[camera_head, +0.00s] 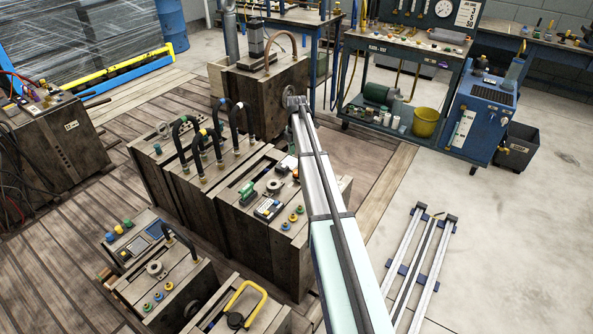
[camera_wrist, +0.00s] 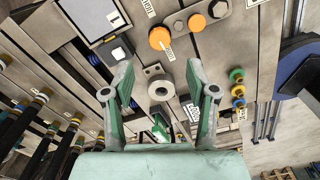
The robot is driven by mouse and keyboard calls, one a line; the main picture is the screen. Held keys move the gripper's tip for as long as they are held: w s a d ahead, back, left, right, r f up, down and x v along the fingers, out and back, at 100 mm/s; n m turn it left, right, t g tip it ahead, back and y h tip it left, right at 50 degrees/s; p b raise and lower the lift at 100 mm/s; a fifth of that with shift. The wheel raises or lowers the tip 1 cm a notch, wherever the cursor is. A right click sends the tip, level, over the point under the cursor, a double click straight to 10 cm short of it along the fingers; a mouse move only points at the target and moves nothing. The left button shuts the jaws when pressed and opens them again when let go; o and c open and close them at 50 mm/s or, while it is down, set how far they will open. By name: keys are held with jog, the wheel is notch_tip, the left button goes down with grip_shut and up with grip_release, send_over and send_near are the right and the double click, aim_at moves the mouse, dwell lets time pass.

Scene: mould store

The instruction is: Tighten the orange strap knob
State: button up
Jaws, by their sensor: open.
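In the wrist view an orange round knob (camera_wrist: 160,38) with a small white tag at its lower edge sits on a grey-brown mould face. My gripper (camera_wrist: 160,76) is open and empty. Its fingers lie below the orange knobs in the picture, apart from them. A grey ring-shaped boss (camera_wrist: 160,89) shows between the fingers. In the head view I cannot make out the orange knobs.
Mould blocks with upright hose loops (camera_head: 205,140) stand left of my arm. Coloured caps (camera_wrist: 237,88) and a screen panel (camera_wrist: 92,16) flank the fingers. A tool cart (camera_head: 413,48) and a blue cabinet (camera_head: 483,110) stand behind right. Open floor lies at right, with metal rails (camera_head: 425,250).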

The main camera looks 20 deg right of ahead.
aim_at(297, 172)
notch_tip(297, 172, down, 9)
jog(key=shift+r+p, duration=0.2)
jog(key=shift+p, duration=0.1)
grip_shut()
